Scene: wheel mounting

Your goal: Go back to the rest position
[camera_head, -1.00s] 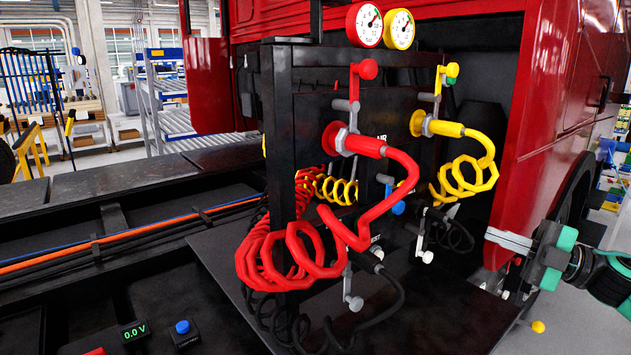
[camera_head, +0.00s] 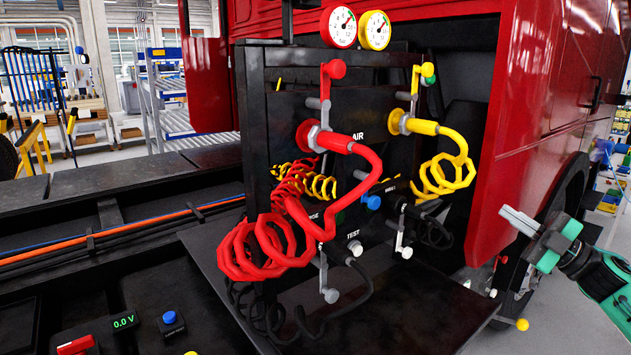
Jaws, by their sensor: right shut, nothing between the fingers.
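My right gripper (camera_head: 521,222) is at the right side of the head view, in front of the red truck cab's lower side. Its fingers are together and hold nothing. It is apart from the panel and its hoses. The black panel (camera_head: 285,110) carries a red coupling (camera_head: 335,142) with a coiled red hose (camera_head: 262,246). It also carries a yellow coupling (camera_head: 420,126) with a coiled yellow hose (camera_head: 440,176). Both couplings sit on the panel. My left gripper is not in view.
A red gauge (camera_head: 340,27) and a yellow gauge (camera_head: 375,30) stand above the panel. A black shelf (camera_head: 400,316) juts out below it. A small box reading 0.0 V (camera_head: 124,321) and a blue button (camera_head: 169,317) are at the lower left. Grey floor (camera_head: 575,320) is free at the right.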

